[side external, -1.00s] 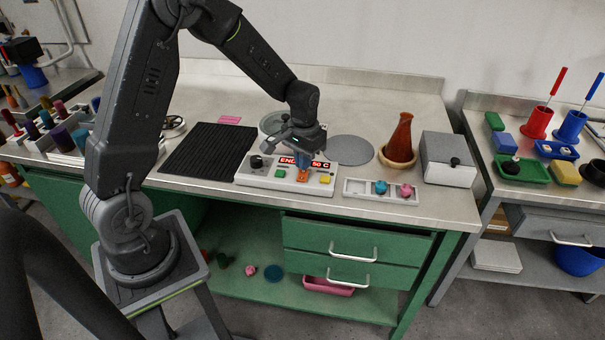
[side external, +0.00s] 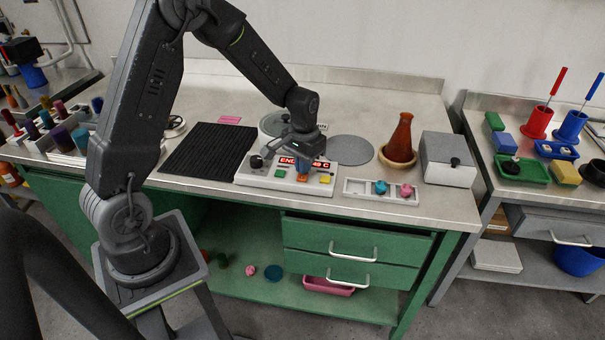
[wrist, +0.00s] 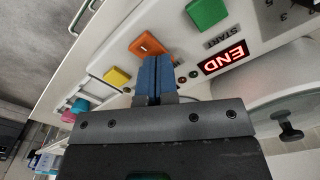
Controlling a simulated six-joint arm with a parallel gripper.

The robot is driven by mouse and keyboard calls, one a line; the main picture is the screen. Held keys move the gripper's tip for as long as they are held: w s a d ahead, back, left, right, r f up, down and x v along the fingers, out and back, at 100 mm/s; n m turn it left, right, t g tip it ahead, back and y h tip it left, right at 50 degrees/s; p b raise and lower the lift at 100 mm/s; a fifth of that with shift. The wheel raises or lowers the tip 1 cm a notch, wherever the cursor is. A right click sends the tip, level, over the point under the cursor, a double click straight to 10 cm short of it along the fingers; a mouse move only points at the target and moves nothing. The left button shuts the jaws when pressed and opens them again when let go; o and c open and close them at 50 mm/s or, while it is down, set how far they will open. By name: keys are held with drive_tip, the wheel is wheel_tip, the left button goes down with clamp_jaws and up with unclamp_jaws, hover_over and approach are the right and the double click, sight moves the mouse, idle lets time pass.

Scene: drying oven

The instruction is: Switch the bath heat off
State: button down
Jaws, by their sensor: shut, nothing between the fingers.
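The white control panel (side external: 262,184) lies near the bench's front edge. It carries a black knob (side external: 257,161), a green button (side external: 280,173), an orange button (side external: 302,180) and a yellow button (side external: 325,179). Its red display (side external: 320,165) reads END and 49 C; END also shows in the wrist view (wrist: 224,58). My gripper (side external: 303,174) is shut and empty, its blue fingertips close to the orange button. In the wrist view, the fingertips (wrist: 154,58) overlap the edge of the orange button (wrist: 148,44); contact cannot be told. A round lidded vessel (side external: 271,122) stands behind the panel, partly hidden.
A brown flask (side external: 402,135) and a grey box (side external: 448,148) stand to the right. A white tray (side external: 352,188) with blue and pink pieces lies right of the panel. A black ribbed mat (side external: 205,150) lies to the left. The bench behind is mostly clear.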

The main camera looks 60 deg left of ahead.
drive_tip(key=shift+r, duration=3.55)
drive_tip(key=s+d+r+m+t, duration=0.1)
drive_tip(key=s+d+r+t, duration=0.1)
drive_tip(key=s, duration=0.4)
drive_tip(key=s+d+r+m+t, duration=0.1)
drive_tip(key=s+d+r, duration=0.4)
drive_tip(key=s+r, duration=0.2)
drive_tip(key=s+d+r+m+t, duration=0.1)
drive_tip(key=s+d+r+t, duration=0.1)
drive_tip(key=s+d+r, duration=0.2)
drive_tip(key=s+r, duration=0.1)
drive_tip(key=s, duration=0.1)
drive_tip(key=shift+s+d+t, duration=0.2)
drive_tip(key=shift+s+t, duration=0.1)
drive_tip(key=shift+s, duration=0.1)
drive_tip(key=shift+r, duration=0.1)
